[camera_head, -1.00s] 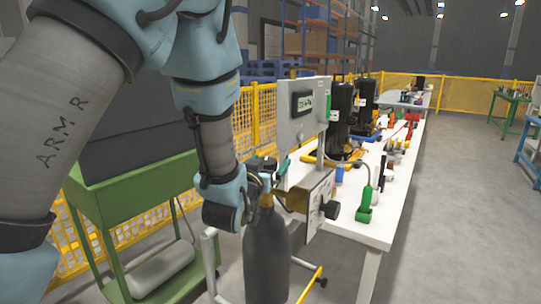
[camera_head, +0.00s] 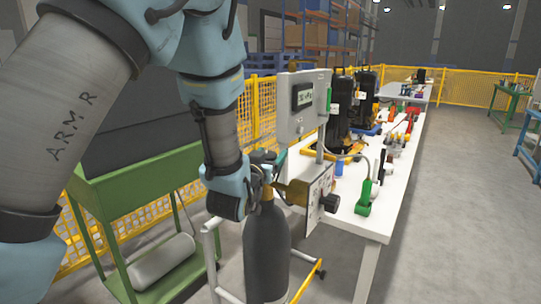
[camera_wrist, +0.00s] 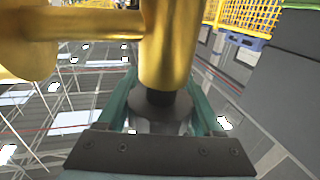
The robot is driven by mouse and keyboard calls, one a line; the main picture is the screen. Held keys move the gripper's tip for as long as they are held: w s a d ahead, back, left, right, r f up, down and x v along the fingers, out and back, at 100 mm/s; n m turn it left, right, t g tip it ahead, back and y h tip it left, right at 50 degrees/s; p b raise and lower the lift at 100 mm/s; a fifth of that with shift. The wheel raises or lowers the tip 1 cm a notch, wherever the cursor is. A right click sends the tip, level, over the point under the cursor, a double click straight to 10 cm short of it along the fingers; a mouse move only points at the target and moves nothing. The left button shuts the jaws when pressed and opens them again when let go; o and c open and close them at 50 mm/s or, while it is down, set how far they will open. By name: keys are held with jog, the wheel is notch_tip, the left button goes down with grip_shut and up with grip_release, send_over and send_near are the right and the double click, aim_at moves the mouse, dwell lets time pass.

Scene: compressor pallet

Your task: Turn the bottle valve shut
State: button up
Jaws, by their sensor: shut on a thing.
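The dark grey gas bottle (camera_head: 267,255) stands upright at the lower middle of the head view. Its brass valve (camera_head: 267,188) sits on top, partly covered by my arm and gripper. In the wrist view the brass valve body (camera_wrist: 168,45) fills the top, with a side outlet running left. A short black stem leads from it to a dark round valve knob (camera_wrist: 160,112). My gripper (camera_wrist: 160,122) has its teal fingers on both sides of this knob and is shut on it. In the head view my gripper (camera_head: 264,160) is small and partly hidden by my wrist.
A grey gauge box (camera_head: 302,105) and a smaller panel with a black knob (camera_head: 318,198) stand just right of the bottle. A white table (camera_head: 375,225) with tools runs behind. A green cart (camera_head: 95,200) holding a grey cylinder (camera_head: 160,262) is at left.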

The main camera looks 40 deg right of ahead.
jog(key=c, duration=0.4)
jog(key=shift+f+m+g+h+b, duration=0.1)
jog(key=shift+m+g+h+b, duration=0.25)
jog(key=shift+g+b, duration=0.25)
jog(key=m+g+b, duration=0.1)
jog(key=m+g+h+b, duration=0.1)
jog(key=shift+s+d+f+g, duration=0.1)
jog(key=shift+s+g, duration=0.1)
jog(key=shift+g, duration=0.2)
jog(key=m+g+b, duration=0.1)
jog(key=m+g, duration=0.1)
jog(key=s+m+g+b, duration=0.1)
jog(key=g, duration=0.2)
jog(key=shift+d+m+g+h, duration=0.1)
jog(key=shift+m+g+h, duration=0.2)
jog(key=shift+m+h, duration=0.05)
jog(key=s+a+m+g+y+p, duration=0.1)
jog(key=m+g+y+p, duration=0.1)
jog(key=m+g+y, duration=0.3)
jog(key=s+a+m+g+y+p, duration=0.1)
jog(key=m+g+y+p, duration=0.1)
jog(key=m+g+y, duration=0.4)
jog(key=s+a+m+g+y+p, duration=0.1)
jog(key=m+g+y+p, duration=0.1)
jog(key=m+g+y, duration=0.4)
jog(key=shift+s+a+r+m+y, duration=0.2)
jog(key=shift+s+r+m+y, duration=0.1)
jog(key=shift+s+y, duration=0.15)
jog(key=shift+y, duration=0.25)
